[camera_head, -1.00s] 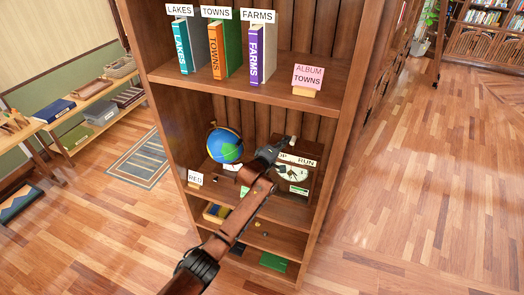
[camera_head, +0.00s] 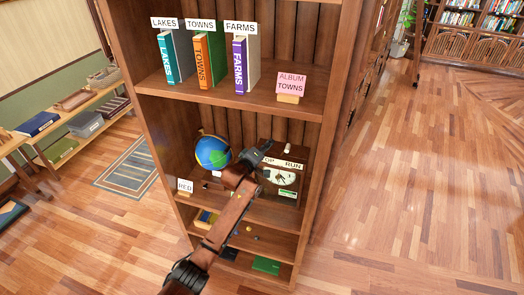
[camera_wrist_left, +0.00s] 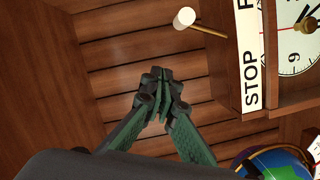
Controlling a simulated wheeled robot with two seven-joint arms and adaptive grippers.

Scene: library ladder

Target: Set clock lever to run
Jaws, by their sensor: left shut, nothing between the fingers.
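The clock (camera_head: 264,183) stands on the middle shelf, with a white dial and a STOP/RUN strip (camera_head: 292,165) above it. Its lever has a white knob (camera_head: 288,147) above the strip, near the word RUN. In the left wrist view the knob (camera_wrist_left: 184,18) and brass rod (camera_wrist_left: 207,30) lean away from the word STOP, towards the R. My left gripper (camera_head: 264,149) is shut and empty, left of the knob and apart from it. In the left wrist view its fingertips (camera_wrist_left: 160,76) are in front of the back boards. My arm hides part of the clock's left side.
A globe (camera_head: 212,152) stands left of the clock, close to my left arm. The shelf above holds books (camera_head: 203,62) and a pink card (camera_head: 291,83). The bookcase side panel (camera_head: 327,140) bounds the right. Open floor lies to the right.

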